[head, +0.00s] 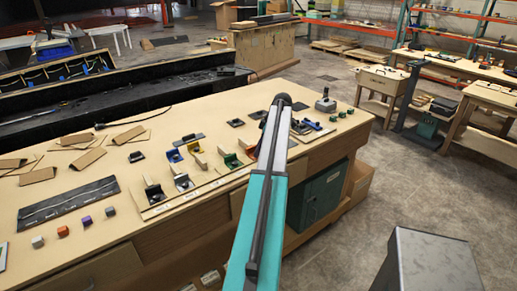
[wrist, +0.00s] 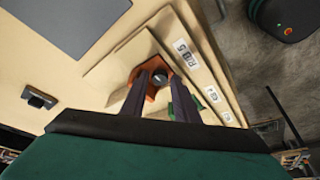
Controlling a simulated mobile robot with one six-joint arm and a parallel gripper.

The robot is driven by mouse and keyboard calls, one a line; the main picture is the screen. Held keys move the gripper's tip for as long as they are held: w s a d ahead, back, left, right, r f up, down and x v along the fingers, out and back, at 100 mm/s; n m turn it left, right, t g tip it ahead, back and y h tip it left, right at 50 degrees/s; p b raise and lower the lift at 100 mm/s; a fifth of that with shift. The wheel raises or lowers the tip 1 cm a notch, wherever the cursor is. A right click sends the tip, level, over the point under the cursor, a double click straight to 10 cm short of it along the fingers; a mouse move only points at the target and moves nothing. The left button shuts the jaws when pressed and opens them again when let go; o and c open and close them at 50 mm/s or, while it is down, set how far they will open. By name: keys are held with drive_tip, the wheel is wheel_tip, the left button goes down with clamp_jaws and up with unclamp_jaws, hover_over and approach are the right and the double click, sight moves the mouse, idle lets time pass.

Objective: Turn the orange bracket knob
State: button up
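In the wrist view, the orange bracket (wrist: 136,76) sits on a wooden board (wrist: 108,58), with a dark round knob (wrist: 160,79) at its middle. My gripper (wrist: 161,80) has its two dark fingers apart, one on each side of the knob as seen from the wrist. Whether the fingertips touch the knob cannot be told. The fingers hide part of the bracket.
A green bracket (wrist: 183,103) stands close to the right finger in the wrist view. White labels (wrist: 187,54) line the board's edge. In the head view, blue (head: 174,155), yellow (head: 194,147) and green (head: 232,160) brackets stand on the workbench (head: 110,208). Small cubes lie at front left.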

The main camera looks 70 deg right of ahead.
clamp_jaws()
drive_tip(key=shift+a+m+b, duration=0.1)
drive_tip(key=shift+m+b, duration=0.3)
